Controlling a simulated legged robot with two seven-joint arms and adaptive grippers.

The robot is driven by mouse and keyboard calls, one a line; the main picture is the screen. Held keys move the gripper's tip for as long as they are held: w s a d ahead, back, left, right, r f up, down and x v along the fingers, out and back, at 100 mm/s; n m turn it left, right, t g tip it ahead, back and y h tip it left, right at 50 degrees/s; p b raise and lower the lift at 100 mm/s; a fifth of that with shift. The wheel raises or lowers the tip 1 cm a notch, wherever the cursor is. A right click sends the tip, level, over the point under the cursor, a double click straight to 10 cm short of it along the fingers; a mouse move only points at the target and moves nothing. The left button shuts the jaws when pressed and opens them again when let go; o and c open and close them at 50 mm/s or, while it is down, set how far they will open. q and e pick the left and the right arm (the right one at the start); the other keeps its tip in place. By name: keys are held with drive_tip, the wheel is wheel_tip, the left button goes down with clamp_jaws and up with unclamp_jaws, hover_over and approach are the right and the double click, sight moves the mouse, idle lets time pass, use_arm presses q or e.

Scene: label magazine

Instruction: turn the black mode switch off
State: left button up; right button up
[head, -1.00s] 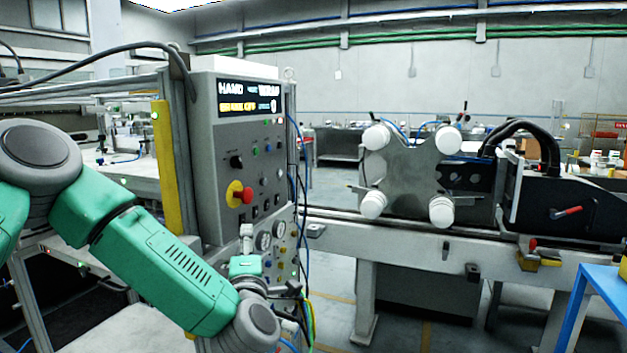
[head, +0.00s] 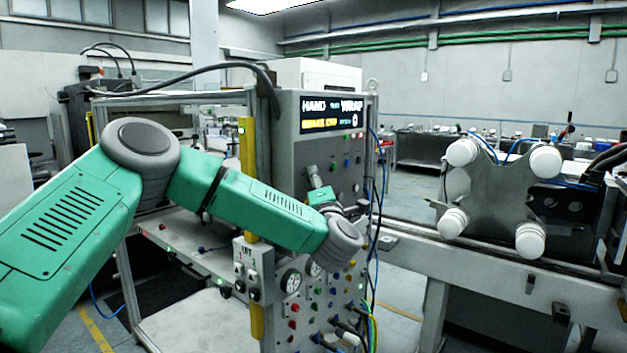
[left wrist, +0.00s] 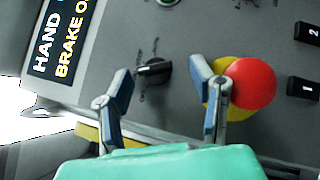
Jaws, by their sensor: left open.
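The black mode switch (left wrist: 153,72) is a rotary knob on the grey control panel (left wrist: 185,30), with small markings around it, in the left wrist view. My left gripper (left wrist: 158,85) is open, its two blue-grey fingers on either side of the knob in that picture; I cannot tell whether they touch it. In the head view my left gripper (head: 314,180) is in front of the panel (head: 290,150), and the knob is hidden behind it or too small to make out. My right gripper is not in view.
A red mushroom button (left wrist: 253,83) on a yellow base (left wrist: 218,92) sits right beside the right finger. Black numbered buttons (left wrist: 304,88) lie farther right. A display (head: 332,114) tops the panel. A plate with white rollers (head: 500,195) stands to the right.

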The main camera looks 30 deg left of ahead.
use_arm(q)
drive_tip(key=shift+w+d+r, duration=0.4)
drive_tip(key=shift+d+r, duration=0.05)
drive_tip(key=shift+d, duration=0.25)
drive_tip(key=shift+w+d, duration=0.1)
drive_tip(key=shift+a, duration=0.35)
drive_tip(key=shift+a+f, duration=0.25)
drive_tip(key=shift+a, duration=0.65)
drive_tip(key=c, duration=1.1)
drive_tip(key=shift+a, duration=0.1)
drive_tip(key=shift+c, duration=0.2)
drive_tip(key=shift+d+f, duration=0.15)
drive_tip(key=shift+d, duration=0.4)
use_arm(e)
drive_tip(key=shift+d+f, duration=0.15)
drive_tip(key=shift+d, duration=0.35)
